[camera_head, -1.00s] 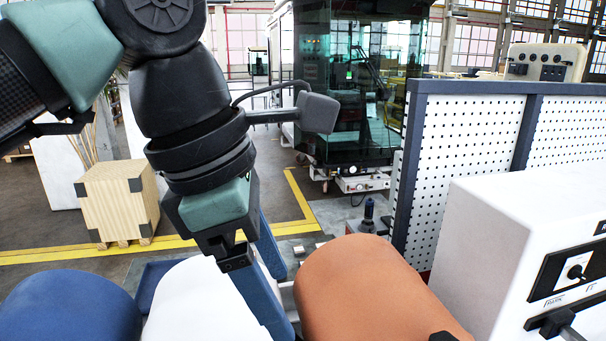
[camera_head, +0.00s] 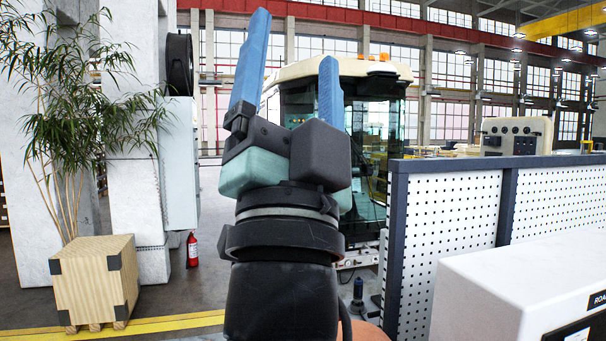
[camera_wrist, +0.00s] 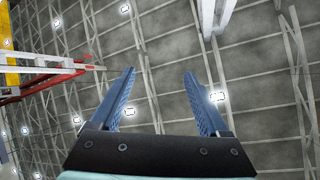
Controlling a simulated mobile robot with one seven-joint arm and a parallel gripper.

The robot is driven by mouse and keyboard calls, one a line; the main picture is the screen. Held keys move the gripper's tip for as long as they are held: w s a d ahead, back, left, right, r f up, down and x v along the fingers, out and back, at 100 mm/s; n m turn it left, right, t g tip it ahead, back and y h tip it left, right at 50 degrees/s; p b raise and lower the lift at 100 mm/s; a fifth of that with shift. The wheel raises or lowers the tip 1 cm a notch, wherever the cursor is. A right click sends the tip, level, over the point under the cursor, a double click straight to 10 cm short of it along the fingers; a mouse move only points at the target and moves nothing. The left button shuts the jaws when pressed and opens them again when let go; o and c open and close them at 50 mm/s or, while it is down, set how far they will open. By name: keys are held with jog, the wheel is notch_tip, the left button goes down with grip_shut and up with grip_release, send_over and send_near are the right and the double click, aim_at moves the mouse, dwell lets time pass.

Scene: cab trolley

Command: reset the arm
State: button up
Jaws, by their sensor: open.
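My gripper (camera_head: 291,75) points upward in the head view, raised in front of the cab. Its two blue fingers are apart with nothing between them. In the wrist view my gripper (camera_wrist: 166,100) also shows open and empty, with the hall's ceiling behind it. My black forearm and wrist rise from the bottom middle of the head view and hide part of the cab.
A glass-walled cab (camera_head: 372,130) stands behind my gripper. A white perforated panel (camera_head: 450,225) and a white box (camera_head: 520,290) are on the right. A wooden crate (camera_head: 95,285) with a plant (camera_head: 75,120) and a fire extinguisher (camera_head: 192,250) are on the left.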

jog(key=w+a+f+n+g+y, duration=0.1)
jog(key=w+f+n+g+y, duration=0.2)
jog(key=f, duration=0.5)
jog(key=w+a+f+n+g+y, duration=0.1)
jog(key=w+f+n+g, duration=0.3)
jog(key=f, duration=0.5)
notch_tip(320, 180, down, 14)
jog(key=s+d+n+g+h, duration=0.1)
jog(key=d+n+g+h, duration=0.15)
jog(key=g, duration=0.25)
jog(key=s+r+t+b, duration=0.9)
jog(key=s+r+b, duration=0.2)
jog(key=s+r, duration=0.2)
notch_tip(320, 180, up, 2)
jog(key=shift+r+t, duration=0.1)
jog(key=shift+t, duration=0.3)
jog(key=shift+s, duration=0.1)
